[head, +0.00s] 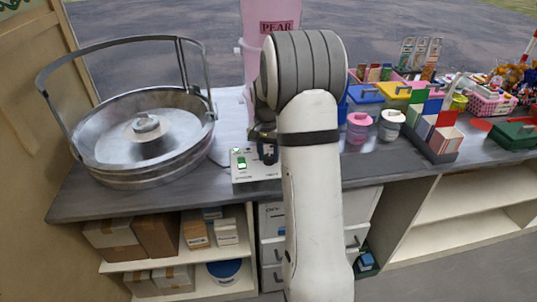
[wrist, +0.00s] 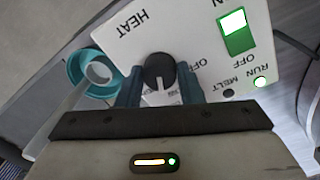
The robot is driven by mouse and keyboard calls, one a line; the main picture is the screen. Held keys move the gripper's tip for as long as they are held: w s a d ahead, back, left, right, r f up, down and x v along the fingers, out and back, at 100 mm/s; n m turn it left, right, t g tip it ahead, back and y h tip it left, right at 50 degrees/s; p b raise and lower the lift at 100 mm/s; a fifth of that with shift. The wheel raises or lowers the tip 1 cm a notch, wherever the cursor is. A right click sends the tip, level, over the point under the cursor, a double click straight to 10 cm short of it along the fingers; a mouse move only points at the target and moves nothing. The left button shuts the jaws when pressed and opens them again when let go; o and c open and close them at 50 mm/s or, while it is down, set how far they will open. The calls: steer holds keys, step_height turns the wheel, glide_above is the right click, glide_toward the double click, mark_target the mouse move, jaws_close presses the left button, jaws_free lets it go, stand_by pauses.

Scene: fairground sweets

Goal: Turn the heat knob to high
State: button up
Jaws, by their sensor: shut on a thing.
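The heat knob (wrist: 159,70) is black with a white pointer line, on a white control box (wrist: 205,25) marked HEAT. In the wrist view the panel lettering is turned round, and the pointer line points toward the bottom of the picture. The high mark cannot be made out. My gripper (wrist: 159,88) has its two teal fingers on either side of the knob and is shut on it. In the head view the control box (head: 241,176) stands on the counter, and my gripper (head: 266,152) is over its right part, hiding the knob.
A green switch (wrist: 236,36) and a lit RUN lamp (wrist: 260,82) are close to the knob; the MELT lamp (wrist: 228,93) is dark. A large metal pan (head: 105,150) stands left of the box. Pink and white tubs (head: 358,128) and coloured boxes stand to the right.

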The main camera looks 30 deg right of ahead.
mark_target(267, 156)
steer(key=m, duration=0.3)
steer(key=shift+m, duration=2.1)
steer(key=shift+w, duration=0.1)
steer(key=o, duration=1)
steer(key=shift+c, duration=0.2)
steer(key=shift+r, duration=0.1)
step_height(267, 156, up, 8)
steer(key=shift+w+a+f, duration=0.1)
steer(key=shift+w+f, duration=0.05)
